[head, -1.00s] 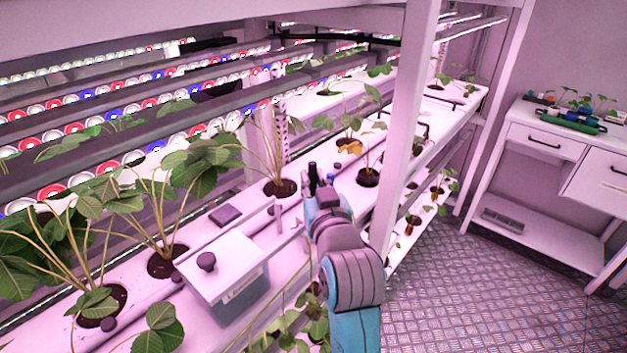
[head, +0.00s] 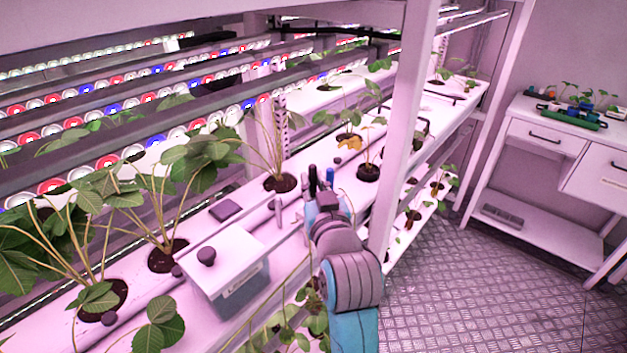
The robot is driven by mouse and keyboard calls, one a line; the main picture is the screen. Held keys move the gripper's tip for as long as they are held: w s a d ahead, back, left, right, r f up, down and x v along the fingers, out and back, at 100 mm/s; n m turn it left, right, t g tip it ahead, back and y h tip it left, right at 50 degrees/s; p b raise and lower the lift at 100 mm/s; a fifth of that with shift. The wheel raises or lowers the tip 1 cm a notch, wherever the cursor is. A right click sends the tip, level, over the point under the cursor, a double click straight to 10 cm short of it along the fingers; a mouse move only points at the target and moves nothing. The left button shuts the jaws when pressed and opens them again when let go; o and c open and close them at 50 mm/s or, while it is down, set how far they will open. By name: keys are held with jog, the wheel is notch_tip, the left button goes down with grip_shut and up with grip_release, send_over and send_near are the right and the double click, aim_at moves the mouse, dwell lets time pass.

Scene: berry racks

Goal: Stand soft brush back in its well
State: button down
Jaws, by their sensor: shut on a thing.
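My gripper (head: 320,190) is over the upper white shelf, left of the white post, and I see it from behind. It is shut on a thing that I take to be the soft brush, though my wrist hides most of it. A dark upright piece (head: 312,180) and a blue upright piece (head: 330,175) show at the gripper's tips. I cannot tell which is finger and which is handle. The brush's bristles and its well cannot be made out.
Potted strawberry plants (head: 280,183) line the shelf. The white post (head: 402,140) stands close to my arm's right. A white cabinet (head: 540,135) is at far right.

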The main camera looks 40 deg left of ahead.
aim_at(313, 168)
jog(key=shift+f, duration=0.8)
jog(key=c, duration=0.6)
grip_release()
jog(key=shift+c, duration=0.2)
jog(key=shift+r, duration=0.1)
jog(key=shift+r, duration=3)
